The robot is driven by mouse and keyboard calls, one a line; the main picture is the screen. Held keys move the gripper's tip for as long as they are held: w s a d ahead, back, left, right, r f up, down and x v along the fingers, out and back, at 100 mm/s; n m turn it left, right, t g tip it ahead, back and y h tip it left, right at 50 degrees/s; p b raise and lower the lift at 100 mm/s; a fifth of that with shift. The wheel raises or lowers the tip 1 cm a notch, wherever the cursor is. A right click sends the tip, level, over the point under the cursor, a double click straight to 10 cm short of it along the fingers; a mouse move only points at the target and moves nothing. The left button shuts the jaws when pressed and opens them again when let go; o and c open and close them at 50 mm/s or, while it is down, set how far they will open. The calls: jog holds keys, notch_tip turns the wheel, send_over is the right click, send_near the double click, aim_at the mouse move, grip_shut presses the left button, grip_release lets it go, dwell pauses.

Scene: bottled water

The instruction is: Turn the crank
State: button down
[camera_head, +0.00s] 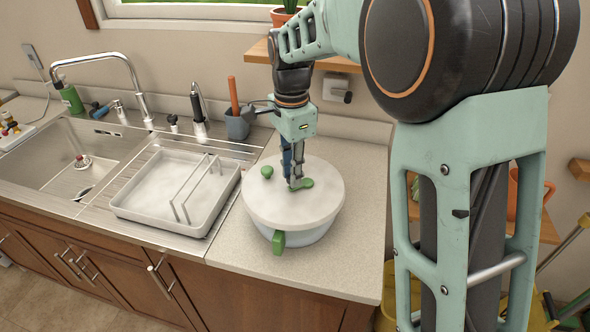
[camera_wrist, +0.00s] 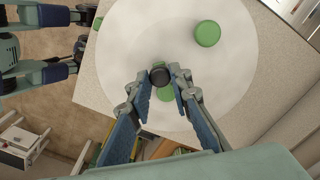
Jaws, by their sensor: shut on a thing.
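A salad spinner with a white round lid (camera_head: 293,209) stands on the counter, with a green handle (camera_head: 278,242) at its front. My gripper (camera_head: 295,184) points down at the lid, with its fingertips at the crank. In the wrist view my gripper (camera_wrist: 160,78) is shut on the dark knob (camera_wrist: 160,71) of the crank. A green part of the crank (camera_wrist: 165,94) shows just below the knob; it also shows beside the fingers in the head view (camera_head: 307,183). A separate green button (camera_head: 267,171) sits on the lid, apart from the fingers; it also shows in the wrist view (camera_wrist: 207,33).
A grey dish rack (camera_head: 150,218) stands left of the spinner, beside the steel sink (camera_head: 70,178). A grey cup (camera_head: 238,126) with utensils stands behind. The counter (camera_head: 345,256) is clear to the spinner's right and in front.

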jog(key=m, duration=0.1)
jog(key=w+m+p, duration=0.1)
jog(key=m, duration=0.2)
jog(key=shift+w+a+r+m+p, duration=0.1)
jog(key=shift+w+a+m+p, duration=0.2)
jog(key=shift+w+m+p, duration=0.35)
jog(key=shift+m, duration=0.65)
jog(key=shift+w+m+p, duration=0.35)
jog(key=shift+m, duration=0.65)
jog(key=shift+d, duration=0.1)
jog(key=c, duration=1.7)
grip_release()
jog(key=shift+c, duration=0.2)
notch_tip(320, 180, up, 12)
